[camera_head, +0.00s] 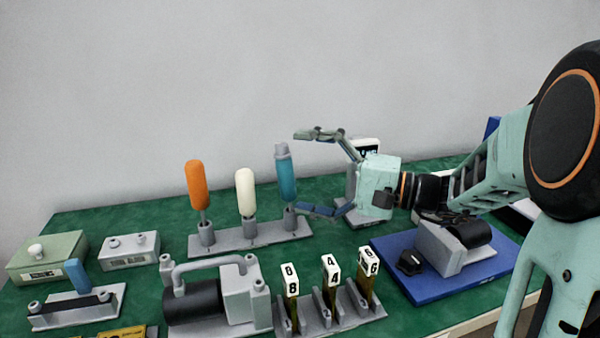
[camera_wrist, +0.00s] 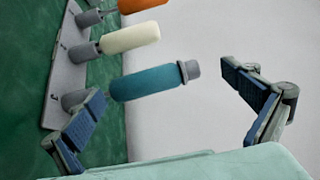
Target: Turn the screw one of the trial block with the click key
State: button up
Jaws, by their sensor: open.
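The teal-handled tool with a grey cap (camera_head: 287,178), which seems to be the click key, stands upright in the right socket of a grey rack (camera_head: 250,236). My gripper (camera_head: 300,171) is open and empty, just right of this tool, its fingers pointing left at it. In the wrist view the teal handle (camera_wrist: 150,82) shows in the gap between the open fingers (camera_wrist: 170,95), nearer the left finger; contact cannot be made out. The trial block (camera_head: 131,250), a grey labelled block with small screws on top, sits at the left.
Orange (camera_head: 195,185) and cream (camera_head: 245,192) handled tools stand in the same rack. A grey-black pump (camera_head: 210,295), number-tagged holders (camera_head: 330,290) and a blue mat (camera_head: 440,285) with a grey device fill the front. A green box (camera_head: 47,257) is at far left.

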jog(key=shift+d, duration=0.1)
jog(key=v, duration=1.2)
